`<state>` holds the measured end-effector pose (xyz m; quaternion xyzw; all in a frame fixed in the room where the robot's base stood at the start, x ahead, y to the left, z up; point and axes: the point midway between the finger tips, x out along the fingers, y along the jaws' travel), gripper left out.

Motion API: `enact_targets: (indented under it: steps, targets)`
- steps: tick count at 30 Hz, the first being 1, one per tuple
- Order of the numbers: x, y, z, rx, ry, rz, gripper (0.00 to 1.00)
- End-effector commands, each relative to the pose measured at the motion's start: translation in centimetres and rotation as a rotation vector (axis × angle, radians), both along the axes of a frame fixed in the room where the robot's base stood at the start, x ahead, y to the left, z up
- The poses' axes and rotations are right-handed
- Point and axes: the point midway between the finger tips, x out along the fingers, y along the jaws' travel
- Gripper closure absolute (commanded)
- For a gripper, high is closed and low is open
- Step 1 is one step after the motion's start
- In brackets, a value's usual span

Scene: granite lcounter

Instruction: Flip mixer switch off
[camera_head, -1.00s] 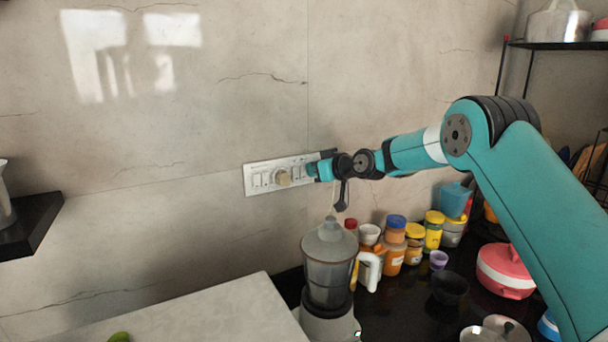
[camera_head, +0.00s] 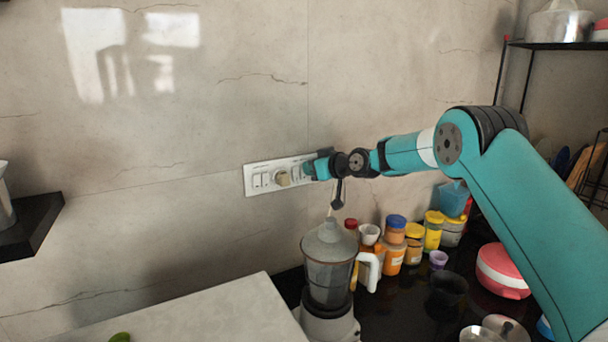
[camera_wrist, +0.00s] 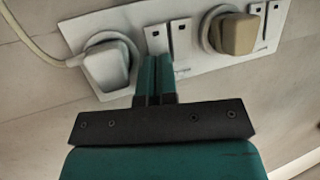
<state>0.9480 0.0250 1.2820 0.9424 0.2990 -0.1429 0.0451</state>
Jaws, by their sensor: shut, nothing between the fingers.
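A white switch panel (camera_head: 250,187) is fixed to the wall. It carries a beige plug (camera_head: 283,178), with switches on both sides of it. The wrist view shows the panel (camera_wrist: 75,35) close up, with a white corded plug (camera_wrist: 106,65) at left, the beige plug (camera_wrist: 234,34) at right and a pair of switches (camera_wrist: 181,38) between them. My gripper (camera_head: 308,169) is shut and empty at the panel's right part. Its fingertips (camera_wrist: 155,58) overlap the lower end of the left switch in that pair; contact is unclear. The mixer (camera_head: 329,262) stands below on the counter.
Several jars (camera_head: 414,242) stand on the dark counter right of the mixer. A red-and-white container (camera_head: 503,270) is further right, near a dark bowl (camera_head: 446,288). A pale slab (camera_head: 200,318) is at front left.

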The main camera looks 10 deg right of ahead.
Motion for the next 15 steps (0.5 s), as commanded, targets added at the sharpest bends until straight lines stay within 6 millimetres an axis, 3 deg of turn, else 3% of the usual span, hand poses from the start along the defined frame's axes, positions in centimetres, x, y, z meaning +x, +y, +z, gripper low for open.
enact_targets:
  steps: [15]
  targets:
    - [-2.7,-0.9,-0.1,0.0,-0.001,-0.001,1.0]
